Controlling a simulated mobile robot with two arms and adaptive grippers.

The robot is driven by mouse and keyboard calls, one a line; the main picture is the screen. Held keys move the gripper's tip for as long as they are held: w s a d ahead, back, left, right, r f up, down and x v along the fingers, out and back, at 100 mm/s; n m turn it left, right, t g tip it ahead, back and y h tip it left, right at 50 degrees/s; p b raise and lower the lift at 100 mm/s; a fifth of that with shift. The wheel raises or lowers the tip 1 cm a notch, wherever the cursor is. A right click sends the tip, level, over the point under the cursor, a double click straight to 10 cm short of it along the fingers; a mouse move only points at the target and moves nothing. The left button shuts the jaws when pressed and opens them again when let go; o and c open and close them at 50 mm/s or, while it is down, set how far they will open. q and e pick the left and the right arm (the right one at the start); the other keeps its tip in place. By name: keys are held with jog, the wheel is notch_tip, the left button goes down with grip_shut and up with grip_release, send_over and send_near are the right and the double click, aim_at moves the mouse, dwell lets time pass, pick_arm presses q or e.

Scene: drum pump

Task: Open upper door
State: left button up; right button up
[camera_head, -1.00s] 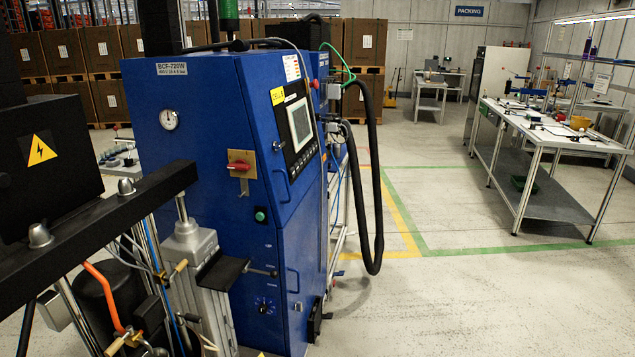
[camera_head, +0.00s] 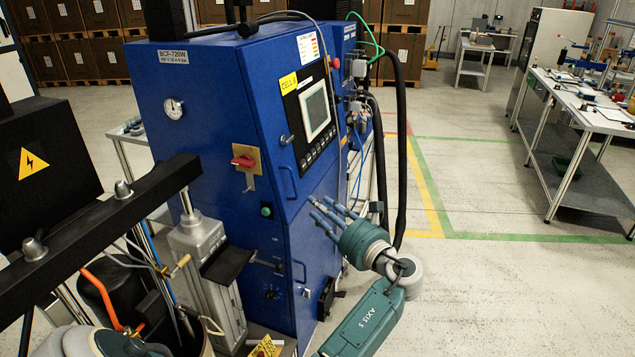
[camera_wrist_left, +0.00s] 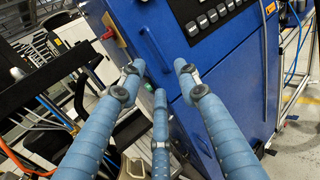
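The upper door (camera_head: 313,182) is a blue panel on the front of the blue cabinet, with a screen and buttons on it. It looks shut. Its blue bar handle (camera_head: 288,184) is at the lower left of the door. In the left wrist view the handle (camera_wrist_left: 154,48) lies ahead of the fingers, near the top centre. My left gripper (camera_head: 318,212) is in front of the cabinet, to the right of the handle and apart from it. Its three blue fingers are spread and empty. My right gripper is in neither view.
A red rotary switch (camera_head: 243,161) and a green button (camera_head: 266,210) sit left of the doors. The lower door (camera_head: 313,245) is below. Black hoses (camera_head: 402,150) hang at the right. The floor further right is clear up to a workbench (camera_head: 590,175).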

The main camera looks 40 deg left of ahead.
aim_at(294, 186)
pick_arm(q)
jog(key=p+x, duration=0.2)
jog(key=x, duration=0.7)
jog(key=shift+a+p, duration=0.35)
jog(key=shift+w+a, duration=0.1)
jog(key=shift+a, duration=0.35)
jog(key=c, duration=0.8)
grip_shut()
